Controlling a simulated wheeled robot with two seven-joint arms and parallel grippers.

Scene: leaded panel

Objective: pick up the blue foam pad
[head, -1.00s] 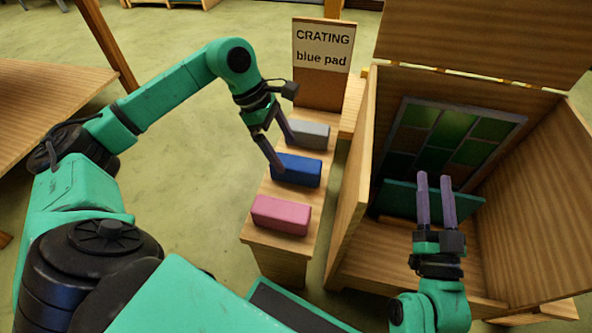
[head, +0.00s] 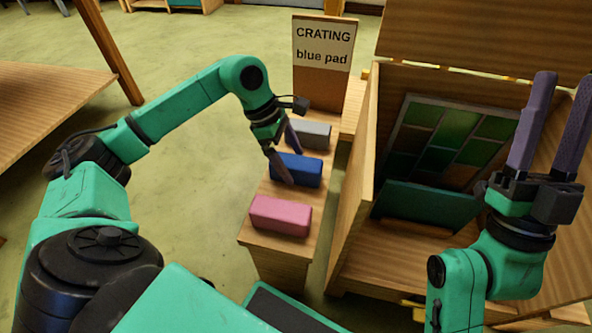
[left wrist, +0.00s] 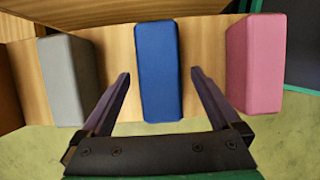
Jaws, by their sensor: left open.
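The blue foam pad (head: 301,170) lies on a narrow wooden stand, between a grey pad (head: 309,134) and a pink pad (head: 280,215). In the left wrist view the blue pad (left wrist: 158,70) is in the middle, between the open fingers. My left gripper (head: 291,166) is open, its fingers reaching down at the blue pad, one on each side in the wrist view; I cannot tell whether they touch it. In the head view a finger hides part of the pad. My right gripper (head: 562,85) is open and empty, raised in front of the crate's right side.
A sign (head: 323,46) reading "CRATING blue pad" stands behind the pads. The wooden stand (head: 256,236) is close to the open crate (head: 352,190), which holds a leaded glass panel (head: 446,135). A wooden table (head: 45,105) is at the left.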

